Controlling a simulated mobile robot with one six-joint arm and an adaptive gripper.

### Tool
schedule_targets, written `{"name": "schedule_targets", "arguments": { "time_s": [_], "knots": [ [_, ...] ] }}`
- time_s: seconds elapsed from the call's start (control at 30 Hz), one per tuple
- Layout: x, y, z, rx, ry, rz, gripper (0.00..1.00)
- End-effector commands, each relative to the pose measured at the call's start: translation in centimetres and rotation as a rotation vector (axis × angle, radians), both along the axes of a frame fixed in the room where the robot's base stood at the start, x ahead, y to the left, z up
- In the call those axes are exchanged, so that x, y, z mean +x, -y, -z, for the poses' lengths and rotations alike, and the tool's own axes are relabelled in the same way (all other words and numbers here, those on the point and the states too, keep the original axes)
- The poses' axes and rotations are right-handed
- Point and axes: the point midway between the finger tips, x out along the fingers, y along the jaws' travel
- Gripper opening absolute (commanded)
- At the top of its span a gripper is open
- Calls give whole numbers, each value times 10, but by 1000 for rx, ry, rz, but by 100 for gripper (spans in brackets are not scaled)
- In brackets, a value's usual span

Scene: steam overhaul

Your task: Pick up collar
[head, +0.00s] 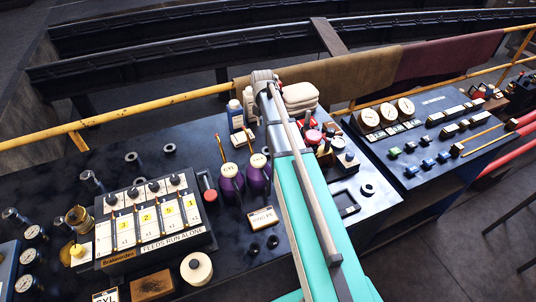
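No part is labelled as the collar, and I cannot tell for certain which one it is. Small dark ring-like parts stand on the dark bench (225,270): one dark ring (368,189) lies right of my arm, near a square black frame. Another dark ring-shaped part (169,148) and a similar one (132,157) stand at the back left. Two small dark round parts (272,241) sit near the front, left of my arm. My teal and grey arm reaches across the middle of the bench and hides part of it. My gripper's fingers do not show.
A numbered valve board (150,222) and two purple bottles (231,184) stand left of my arm. A white round roll (196,268) lies in front. A gauge panel (430,120) is at right. A yellow rail (140,105) with hanging cloths runs behind.

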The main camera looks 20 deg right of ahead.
Motion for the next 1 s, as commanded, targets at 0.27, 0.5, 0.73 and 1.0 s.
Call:
{"name": "schedule_targets", "arguments": {
  "time_s": [0.27,0.5,0.73,1.0],
  "knots": [
    [-2,11,0,0,0,17,34],
    [-3,16,4,0,0,23,34],
    [-4,17,20,0,0,26,34],
    [-4,17,40,0,0,26,34]
  ]
}}
